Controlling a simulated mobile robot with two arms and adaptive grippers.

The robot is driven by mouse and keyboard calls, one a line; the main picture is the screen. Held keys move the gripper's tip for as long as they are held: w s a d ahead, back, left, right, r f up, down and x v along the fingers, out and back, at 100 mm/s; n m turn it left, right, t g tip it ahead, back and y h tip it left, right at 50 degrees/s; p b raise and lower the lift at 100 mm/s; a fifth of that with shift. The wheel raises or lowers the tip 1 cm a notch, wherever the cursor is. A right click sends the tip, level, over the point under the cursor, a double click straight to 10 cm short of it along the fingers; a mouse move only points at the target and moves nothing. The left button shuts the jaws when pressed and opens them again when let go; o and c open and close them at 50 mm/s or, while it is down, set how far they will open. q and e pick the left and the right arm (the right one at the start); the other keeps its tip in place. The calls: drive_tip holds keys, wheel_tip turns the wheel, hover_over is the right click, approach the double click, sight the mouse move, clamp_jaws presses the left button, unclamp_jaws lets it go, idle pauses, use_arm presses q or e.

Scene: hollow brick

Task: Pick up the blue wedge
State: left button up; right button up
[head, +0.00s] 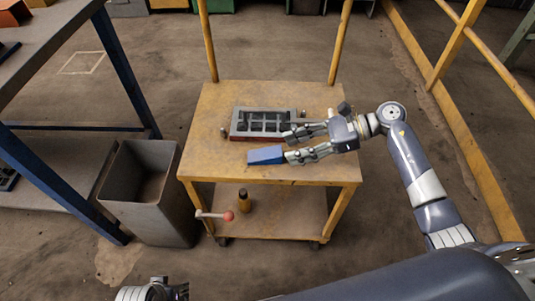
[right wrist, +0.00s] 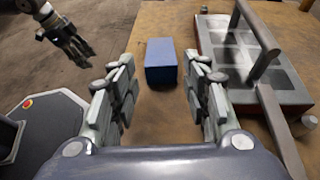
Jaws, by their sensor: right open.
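The blue wedge (head: 265,155) lies on the wooden top of a cart, near its front edge. My right gripper (head: 292,145) comes in from the right, with its fingers apart and low over the cart. The lower finger's tip is close to the wedge's right end. In the right wrist view the wedge (right wrist: 161,62) is just ahead of the fingertips, in line with the gap (right wrist: 158,82), which is empty. My left gripper (head: 155,290) is at the bottom edge of the head view, mostly cut off. It also shows in the right wrist view (right wrist: 75,45), held away from the cart.
A grey hollow brick (head: 236,124) with a red side lies behind the wedge, close to my upper finger. The cart's bare top (head: 215,105) is free at the left. A grey bin (head: 150,205) and a blue-legged table (head: 125,70) stand left of the cart.

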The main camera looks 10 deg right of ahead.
sight(285, 158)
drive_tip(key=shift+x, duration=1.5)
drive_tip(key=shift+w+r, duration=0.1)
drive_tip(key=c, duration=0.8)
drive_tip(key=shift+r, duration=0.1)
